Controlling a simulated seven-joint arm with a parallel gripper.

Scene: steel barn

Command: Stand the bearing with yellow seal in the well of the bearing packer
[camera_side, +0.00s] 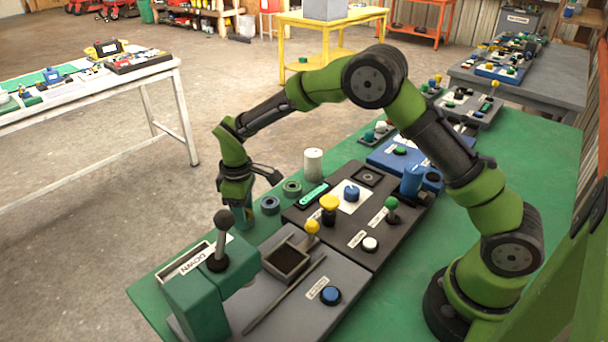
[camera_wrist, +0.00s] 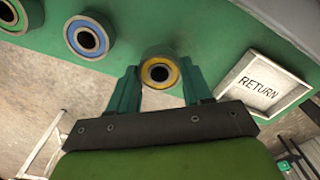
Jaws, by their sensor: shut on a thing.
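The bearing with yellow seal (camera_wrist: 159,73) is a small ring with a dark bore, between the two green fingertips of my gripper (camera_wrist: 160,86) in the wrist view. My gripper is shut on it. In the side view my gripper (camera_side: 243,218) points down at the green bench's far left edge, behind the lever's black knob; the bearing cannot be made out there. No bearing packer label is readable. A grey station at the front has a dark square well (camera_side: 287,259), which looks empty, and a green lever unit (camera_side: 195,295) marked DOWN.
A bearing with blue seal (camera_side: 270,205) and one with green seal (camera_side: 292,188) lie right of my gripper. A white cylinder (camera_side: 313,165) stands behind them. A yellow-knobbed lever (camera_side: 311,228) rises beside the well. A tray marked RETURN (camera_wrist: 262,82) shows in the wrist view.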

